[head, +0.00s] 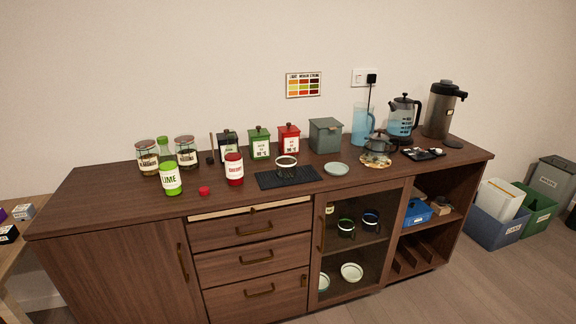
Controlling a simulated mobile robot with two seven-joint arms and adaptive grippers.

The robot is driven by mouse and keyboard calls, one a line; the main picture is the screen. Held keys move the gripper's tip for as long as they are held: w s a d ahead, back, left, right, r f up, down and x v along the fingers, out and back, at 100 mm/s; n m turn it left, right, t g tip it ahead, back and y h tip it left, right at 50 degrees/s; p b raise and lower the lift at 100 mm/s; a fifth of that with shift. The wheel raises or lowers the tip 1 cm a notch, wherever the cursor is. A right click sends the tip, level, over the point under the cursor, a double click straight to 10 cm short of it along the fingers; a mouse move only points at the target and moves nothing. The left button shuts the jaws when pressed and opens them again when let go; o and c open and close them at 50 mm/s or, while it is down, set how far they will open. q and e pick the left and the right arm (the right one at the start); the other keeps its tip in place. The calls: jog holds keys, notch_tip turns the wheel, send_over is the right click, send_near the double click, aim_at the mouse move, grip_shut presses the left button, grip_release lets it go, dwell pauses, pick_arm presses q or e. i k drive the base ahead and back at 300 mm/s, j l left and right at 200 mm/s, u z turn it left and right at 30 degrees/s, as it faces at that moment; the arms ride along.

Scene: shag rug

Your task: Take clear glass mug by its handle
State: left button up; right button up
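A small clear-looking glass mug (286,167) stands upright on a black mat (264,179) in the middle of the wooden sideboard; its handle is too small to make out. Behind the glass door below are a green-tinted mug (346,228) and a blue-tinted mug (370,220) on a shelf. Neither of my grippers is in view.
A red bottle (234,169) and red cap (204,191) are left of the mat. A pale saucer (336,169) is to its right; red (289,139) and green (260,143) tins stand behind.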

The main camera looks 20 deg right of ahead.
aim_at(289, 167)
jog(key=i+l+u, duration=0.1)
jog(key=l, duration=0.35)
jog(key=i+l+u, duration=0.1)
jog(key=l, duration=0.35)
jog(key=i+l+u, duration=0.1)
jog(key=l, duration=0.35)
jog(key=i+l+u, duration=0.1)
jog(key=l, duration=0.35)
jog(key=i, duration=0.1)
